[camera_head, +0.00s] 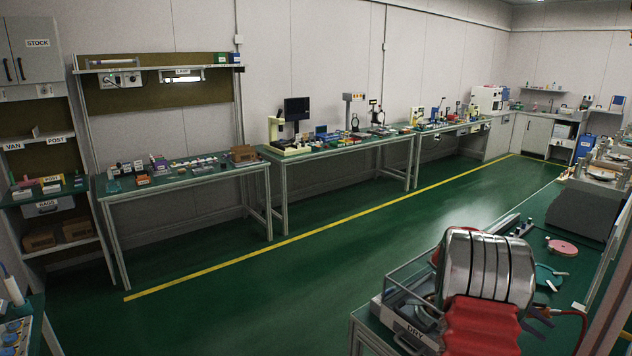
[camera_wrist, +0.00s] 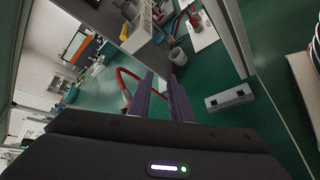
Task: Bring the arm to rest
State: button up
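My arm shows large in the lower right of the head view, with banded silver and red parts, over or in front of the right-hand bench (camera_head: 500,240). My gripper (camera_head: 540,320) shows there only as small dark purple fingers at the arm's right side. In the wrist view my gripper (camera_wrist: 161,77) has two purple fingers with a narrow gap between their tips. Nothing shows held between them.
A wire-sided tray marked DRY (camera_head: 415,338) stands close to my arm on the left. A pink disc (camera_head: 562,247) and a teal item (camera_head: 549,276) lie beyond it on the bench. The green floor (camera_head: 330,265) in the aisle is clear, with a yellow line along it.

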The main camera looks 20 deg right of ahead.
jog(key=w+a+n+t+y, duration=0.1)
jog(key=w+a+t+y, duration=0.3)
jog(key=a, duration=1.2)
jog(key=w+a+t, duration=0.3)
jog(key=a+t, duration=0.3)
jog(key=a, duration=0.9)
jog(key=s+a+r+n+t+y, duration=0.1)
jog(key=s+a+r+t, duration=0.1)
jog(key=a, duration=1)
jog(key=s+a+r+n+t+y, duration=0.2)
jog(key=a+r+t, duration=0.3)
jog(key=a, duration=0.7)
jog(key=shift+s+a+r+n, duration=0.35)
jog(key=shift+s+r, duration=0.15)
jog(key=shift+r, duration=0.35)
jog(key=shift+d, duration=0.1)
